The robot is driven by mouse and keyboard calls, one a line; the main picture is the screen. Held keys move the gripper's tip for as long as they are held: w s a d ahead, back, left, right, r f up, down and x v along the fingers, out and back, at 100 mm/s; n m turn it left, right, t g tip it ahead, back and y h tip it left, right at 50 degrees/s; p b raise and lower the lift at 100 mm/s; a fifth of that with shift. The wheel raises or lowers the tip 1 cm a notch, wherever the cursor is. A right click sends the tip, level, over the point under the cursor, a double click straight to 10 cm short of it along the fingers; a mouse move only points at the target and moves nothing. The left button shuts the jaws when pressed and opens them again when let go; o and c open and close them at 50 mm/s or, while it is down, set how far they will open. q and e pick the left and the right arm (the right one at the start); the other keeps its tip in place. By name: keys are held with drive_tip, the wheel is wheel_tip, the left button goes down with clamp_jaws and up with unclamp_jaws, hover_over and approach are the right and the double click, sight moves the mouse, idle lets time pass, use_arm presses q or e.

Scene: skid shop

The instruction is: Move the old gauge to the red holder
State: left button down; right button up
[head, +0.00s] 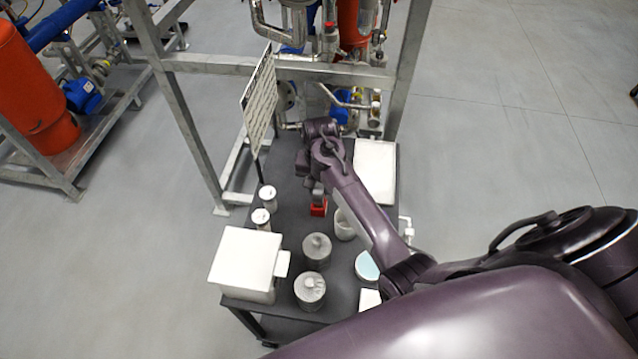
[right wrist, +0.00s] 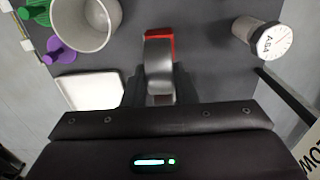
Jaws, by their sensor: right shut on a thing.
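The red holder (head: 319,208) is a small red block on the dark table, just below my right gripper (head: 318,188) in the head view. In the right wrist view, my right gripper (right wrist: 158,90) is shut on a grey, rounded metal piece, which I take to be the old gauge (right wrist: 159,66). Part of the red holder (right wrist: 162,38) shows right behind it. The gauge is at or just over the holder; I cannot tell whether it is seated. Its dial face is hidden. My left gripper is not in view.
A white cup (head: 344,226), a white tray (head: 376,165), two grey lidded pots (head: 310,290) and a white box (head: 246,256) crowd the table. A sign (head: 259,100) stands at the left edge.

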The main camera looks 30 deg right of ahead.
drive_tip(key=shift+f, duration=0.15)
drive_tip(key=shift+f, duration=0.35)
drive_tip(key=o, duration=0.9)
drive_tip(key=shift+o, duration=0.2)
drive_tip(key=shift+o, duration=1.4)
